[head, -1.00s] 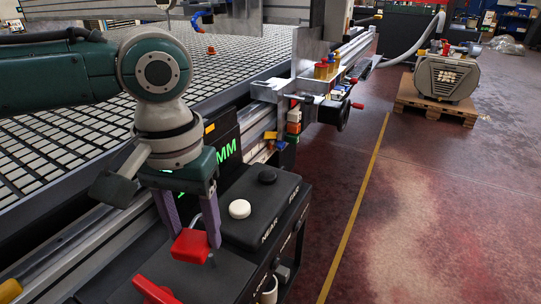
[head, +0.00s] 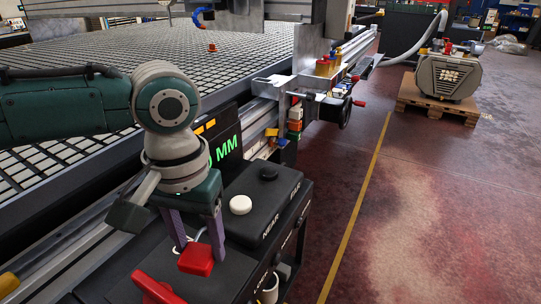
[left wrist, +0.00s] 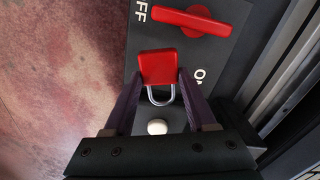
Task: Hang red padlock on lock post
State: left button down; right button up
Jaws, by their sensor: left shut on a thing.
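The red padlock (head: 196,260) is between the fingers of my left gripper (head: 196,246), which is shut on it above the black control box. In the left wrist view the padlock's red body (left wrist: 158,67) shows between the fingertips (left wrist: 160,76), with its silver shackle (left wrist: 161,96) towards the gripper. I cannot make out the lock post for certain in either view. My right gripper is not in view.
A red rotary handle (head: 156,289) sits on the panel marked OFF and ON, close to the padlock. A white button (head: 240,205) and a black button (head: 268,173) are on the box behind. The gridded table (head: 235,67) lies beyond; open floor (head: 430,230) is right.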

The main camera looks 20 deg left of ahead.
pick_arm(q)
jog(key=shift+f+b, duration=1.15)
jog(key=shift+f, duration=1.35)
jog(key=shift+c, duration=0.6)
grip_release()
jog(key=shift+r, duration=0.1)
notch_tip(320, 180, up, 9)
jog(key=p, duration=0.3)
jog(key=shift+f, duration=0.2)
jog(key=shift+r+p, duration=0.35)
jog(key=shift+r, duration=0.25)
